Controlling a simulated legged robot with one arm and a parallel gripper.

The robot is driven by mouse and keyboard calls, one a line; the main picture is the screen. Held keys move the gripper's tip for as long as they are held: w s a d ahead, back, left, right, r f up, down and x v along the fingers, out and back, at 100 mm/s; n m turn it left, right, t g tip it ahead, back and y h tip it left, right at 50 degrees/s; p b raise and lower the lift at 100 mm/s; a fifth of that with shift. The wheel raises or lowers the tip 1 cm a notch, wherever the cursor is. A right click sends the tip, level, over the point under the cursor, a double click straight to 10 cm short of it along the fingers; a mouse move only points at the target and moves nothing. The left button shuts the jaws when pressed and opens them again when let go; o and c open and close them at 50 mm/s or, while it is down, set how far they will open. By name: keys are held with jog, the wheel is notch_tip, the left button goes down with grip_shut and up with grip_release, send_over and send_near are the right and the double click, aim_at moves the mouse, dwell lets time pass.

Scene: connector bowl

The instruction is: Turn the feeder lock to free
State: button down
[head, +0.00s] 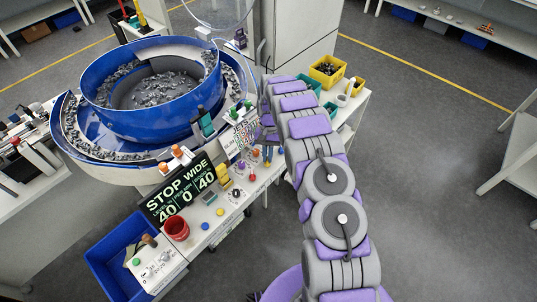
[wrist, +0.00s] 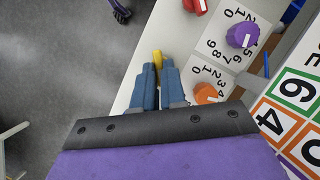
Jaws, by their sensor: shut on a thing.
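My gripper (wrist: 159,66) is shut on a small yellow part (wrist: 157,57) at the edge of the white panel. Only the tip of this part shows between the blue fingers, so its shape and setting are hidden. I cannot tell for sure whether it is the feeder lock. In the head view my gripper (head: 268,155) is at the right end of the panel, small and partly behind my arm. No label reading free is legible.
Close to my gripper are an orange knob (wrist: 206,93), a purple knob (wrist: 242,34) and a red knob (wrist: 196,5) with number dials. A blue bowl feeder (head: 150,120) stands behind the panel. A display (head: 180,192) reads STOP WIDE. A blue bin (head: 100,265) is at lower left.

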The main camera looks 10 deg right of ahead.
jog(key=shift+a+n+h, duration=0.15)
jog(key=shift+n+h, duration=0.15)
jog(key=shift+n, duration=0.5)
jog(key=c, duration=1.2)
grip_release()
jog(key=shift+r, duration=0.1)
